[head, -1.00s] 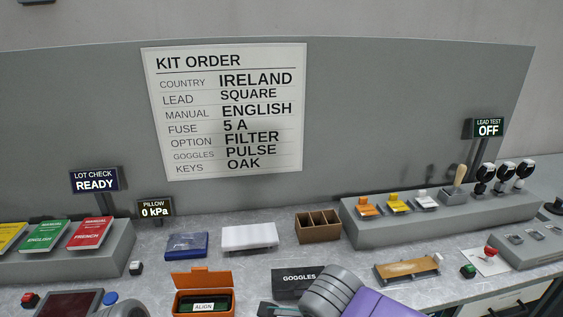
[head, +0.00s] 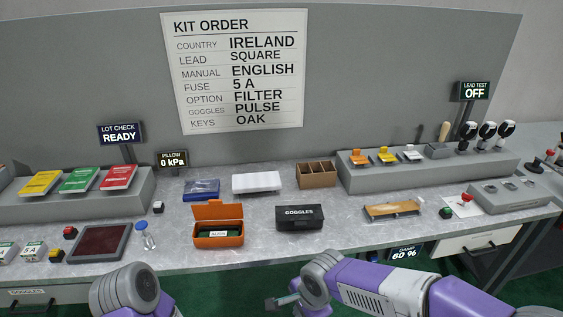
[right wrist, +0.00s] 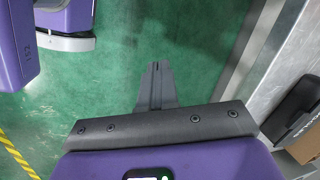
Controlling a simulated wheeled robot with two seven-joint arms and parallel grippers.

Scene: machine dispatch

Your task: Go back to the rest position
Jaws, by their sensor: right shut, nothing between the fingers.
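My right gripper (head: 272,303) is off the front edge of the workbench, low at the bottom middle of the head view. In the right wrist view its fingers (right wrist: 156,84) are together and empty, over the green floor. My right arm comes in from the lower right. A link of my left arm shows at the bottom left of the head view; the left gripper is out of the picture.
The grey workbench (head: 340,240) has its front edge just beyond the gripper. The green floor (right wrist: 110,90) is clear below.

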